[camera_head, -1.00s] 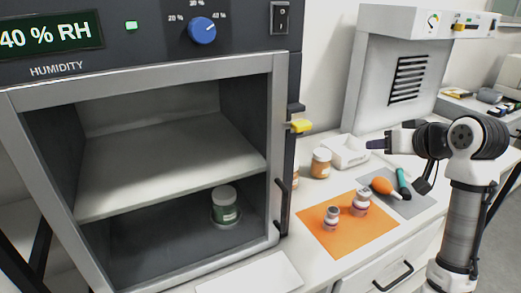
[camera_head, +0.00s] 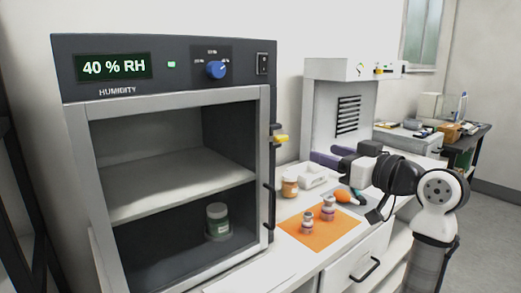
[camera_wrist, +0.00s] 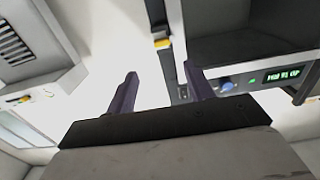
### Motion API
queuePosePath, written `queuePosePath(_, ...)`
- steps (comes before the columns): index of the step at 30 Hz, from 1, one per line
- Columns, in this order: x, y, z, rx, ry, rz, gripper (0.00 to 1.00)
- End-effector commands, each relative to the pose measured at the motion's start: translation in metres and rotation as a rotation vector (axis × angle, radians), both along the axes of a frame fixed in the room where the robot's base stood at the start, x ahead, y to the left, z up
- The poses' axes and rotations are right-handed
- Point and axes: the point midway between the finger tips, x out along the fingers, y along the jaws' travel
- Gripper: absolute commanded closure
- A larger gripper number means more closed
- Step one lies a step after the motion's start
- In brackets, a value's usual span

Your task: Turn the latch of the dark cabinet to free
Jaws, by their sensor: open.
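The dark cabinet (camera_head: 262,45) stands at the left, with a grey-framed door (camera_head: 264,160) that appears closed and see-through. Its yellow latch (camera_head: 280,138) sticks out sideways from the right edge, above the black door handle (camera_head: 268,207). The latch also shows in the wrist view (camera_wrist: 161,43), beyond the fingertips and roughly between them. My gripper (camera_head: 323,153) is to the right of the latch, apart from it, with its dark purple fingers pointing toward the cabinet side. In the wrist view my gripper (camera_wrist: 160,72) is open and empty.
A green-labelled jar (camera_head: 217,222) stands inside the cabinet. An orange mat (camera_head: 318,240) with two small bottles (camera_head: 328,208), an amber jar (camera_head: 290,187) and a white tray (camera_head: 312,177) lie on the table below my gripper. A grey vented unit (camera_head: 325,100) stands behind.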

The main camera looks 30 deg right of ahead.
Motion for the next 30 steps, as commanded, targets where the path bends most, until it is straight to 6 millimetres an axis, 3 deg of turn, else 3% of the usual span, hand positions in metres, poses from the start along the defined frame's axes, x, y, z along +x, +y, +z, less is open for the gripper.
queuePosePath(4,-0.003,-0.002,0.002,-0.003,-0.016,-0.003,0.47)
queuePosePath(8,0.009,-0.001,0.004,-0.003,-0.016,-0.002,0.47)
queuePosePath(21,0.098,0.006,0.005,-0.002,-0.014,-0.001,0.47)
queuePosePath(30,0.130,0.008,0.003,-0.003,-0.016,-0.004,0.47)
